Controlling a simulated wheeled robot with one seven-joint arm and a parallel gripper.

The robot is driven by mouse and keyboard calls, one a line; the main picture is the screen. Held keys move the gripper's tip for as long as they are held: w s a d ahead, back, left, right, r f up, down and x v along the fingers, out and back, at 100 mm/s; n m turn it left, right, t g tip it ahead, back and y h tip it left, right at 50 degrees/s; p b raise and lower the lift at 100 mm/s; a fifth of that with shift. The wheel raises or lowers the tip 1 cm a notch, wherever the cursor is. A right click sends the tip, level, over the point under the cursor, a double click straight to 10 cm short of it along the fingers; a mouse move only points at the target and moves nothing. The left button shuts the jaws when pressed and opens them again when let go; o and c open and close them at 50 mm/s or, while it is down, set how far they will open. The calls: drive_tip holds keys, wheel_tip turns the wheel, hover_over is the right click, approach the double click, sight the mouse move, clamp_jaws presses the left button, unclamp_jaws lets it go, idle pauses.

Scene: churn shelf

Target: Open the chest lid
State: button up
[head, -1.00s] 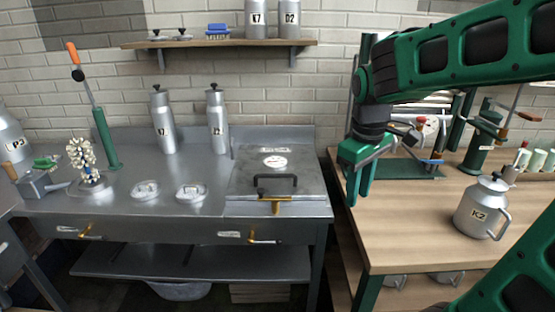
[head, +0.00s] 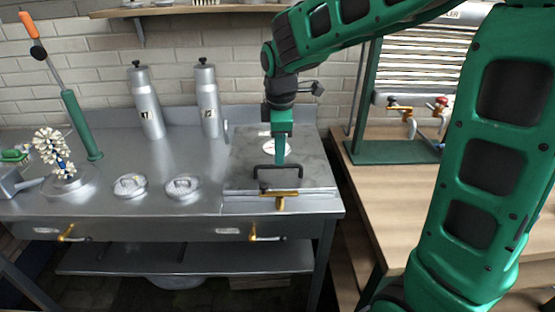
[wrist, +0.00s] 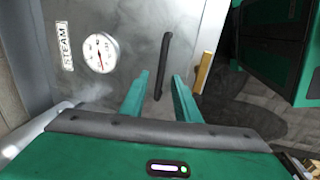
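The chest lid (head: 240,166) is a flat grey metal panel at the right end of the steel counter, and it is closed. A black bar handle (head: 258,175) stands near its front edge, with a brass T-shaped latch (head: 280,203) at the front. My gripper (head: 279,161) points down over the lid, just behind the handle. In the wrist view, its green fingers (wrist: 160,82) are apart and empty. The handle (wrist: 164,55) shows there beyond the fingertips, roughly between them, and the latch (wrist: 203,72) lies to its right. I cannot tell the remaining gap to the handle.
A round gauge (wrist: 100,53) and a STEAM label (wrist: 65,46) are on the lid. Two metal churns (head: 148,105) (head: 208,103) and two round lids (head: 130,185) (head: 184,187) stand to the left. A wooden bench (head: 400,195) is at the right. Pale vapour shows in the wrist view.

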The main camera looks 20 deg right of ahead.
sight(279, 167)
drive_tip(key=shift+w+d+f, duration=0.1)
drive_tip(key=shift+w+f, duration=0.05)
drive_tip(key=shift+f, duration=0.85)
drive_tip(key=shift+w+d+f, duration=0.1)
drive_tip(key=shift+w+f, duration=0.05)
drive_tip(key=shift+f, duration=0.85)
clamp_jaws()
